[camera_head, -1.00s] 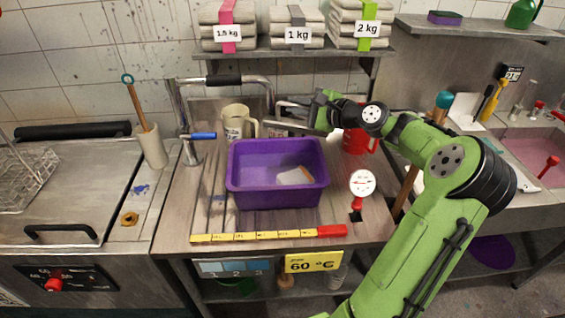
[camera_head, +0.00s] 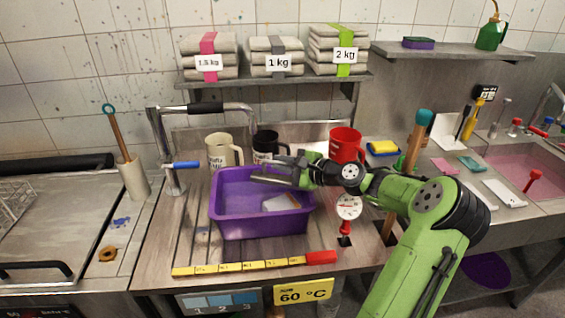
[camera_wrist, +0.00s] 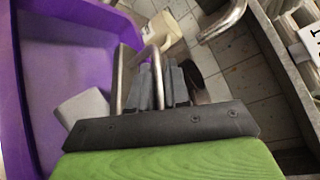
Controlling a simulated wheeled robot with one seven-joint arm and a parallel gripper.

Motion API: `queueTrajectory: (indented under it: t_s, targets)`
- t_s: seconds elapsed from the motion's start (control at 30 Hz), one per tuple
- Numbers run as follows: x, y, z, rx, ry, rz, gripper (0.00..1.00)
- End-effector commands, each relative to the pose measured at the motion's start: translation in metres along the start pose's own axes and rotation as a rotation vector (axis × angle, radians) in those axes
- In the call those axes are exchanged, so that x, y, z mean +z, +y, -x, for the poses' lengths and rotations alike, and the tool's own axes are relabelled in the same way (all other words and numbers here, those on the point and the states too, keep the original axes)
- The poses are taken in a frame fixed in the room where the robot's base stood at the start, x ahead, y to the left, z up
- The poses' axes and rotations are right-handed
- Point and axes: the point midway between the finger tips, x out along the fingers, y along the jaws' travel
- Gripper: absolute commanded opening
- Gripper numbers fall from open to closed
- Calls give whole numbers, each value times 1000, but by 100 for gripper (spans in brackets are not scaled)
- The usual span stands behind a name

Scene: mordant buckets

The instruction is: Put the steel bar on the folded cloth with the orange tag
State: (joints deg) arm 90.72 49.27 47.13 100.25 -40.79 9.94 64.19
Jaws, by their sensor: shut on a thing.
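My gripper (camera_head: 268,174) reaches in from the right over the back part of the purple tub (camera_head: 262,224). Its dark fingers (camera_wrist: 160,82) show in the wrist view, shut on a shiny steel bar (camera_wrist: 118,80) that looks bent like a loop. In the head view the bar blends with the grey fingers. A flat whitish piece (camera_head: 281,203) with an orange edge lies inside the tub, below and apart from the gripper. It looks like the folded cloth with the orange tag, but it is small. The tub's purple wall (camera_wrist: 90,15) also shows in the wrist view.
Cream (camera_head: 220,152), black (camera_head: 265,142) and red (camera_head: 345,143) mugs stand behind the tub. A steel tap (camera_head: 163,140) is at left, a gauge (camera_head: 348,207) at right. A yellow strip (camera_head: 240,266) lies in front. Folded stacks sit on the upper shelf (camera_head: 275,80).

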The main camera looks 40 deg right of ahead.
Motion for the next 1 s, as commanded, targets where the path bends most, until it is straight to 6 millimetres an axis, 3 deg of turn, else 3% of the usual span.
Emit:
queueTrajectory:
  t_s: [0.27, 0.3, 0.43, 0.77, 0.9, 1.0]
  targets:
    - [-2, 4, -2, -4, -4, 1, 0]
    - [-3, 5, -1, 0, -1, -1, 21]
    - [-3, 5, -1, -1, -1, 0, 41]
    - [-2, 4, -1, -1, -1, 0, 42]
    - [5, -9, 2, -2, 1, 3, 42]
    - [2, -7, 30, -2, 7, -2, 42]
